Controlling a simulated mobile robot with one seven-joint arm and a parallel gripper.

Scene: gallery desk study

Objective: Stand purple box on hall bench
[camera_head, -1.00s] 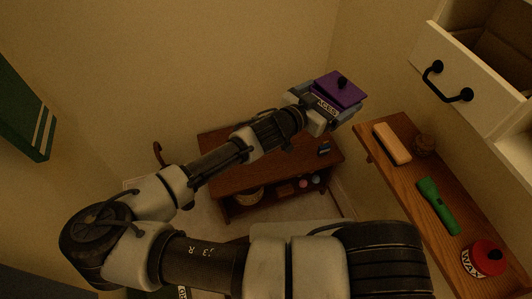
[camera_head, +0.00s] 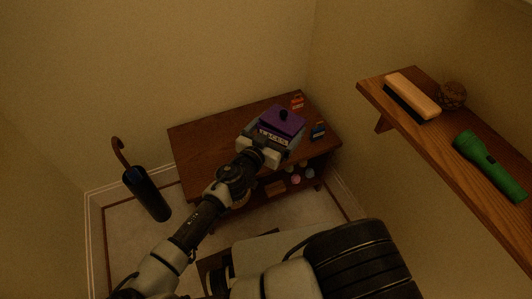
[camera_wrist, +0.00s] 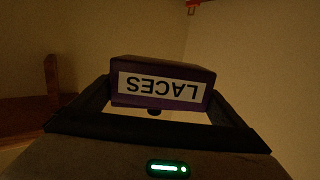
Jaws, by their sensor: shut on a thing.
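The purple box (camera_head: 283,122) has a dark knob on top and a white label. In the wrist view the box (camera_wrist: 162,82) shows the label "LACES" upside down. My gripper (camera_head: 268,139) is shut on the box, with a finger on either side of it in the wrist view. The hall bench (camera_head: 200,150) is a brown wooden bench with a lower shelf, against the back wall. In the head view the box appears over the right half of the bench top. I cannot tell whether its base touches the wood.
A small red item (camera_head: 297,102) and a small blue item (camera_head: 318,131) are on the bench top near the box. The bench's left half is clear. A wall shelf (camera_head: 437,133) at right holds a brush (camera_head: 412,97), a twine ball (camera_head: 452,95) and a green flashlight (camera_head: 489,164).

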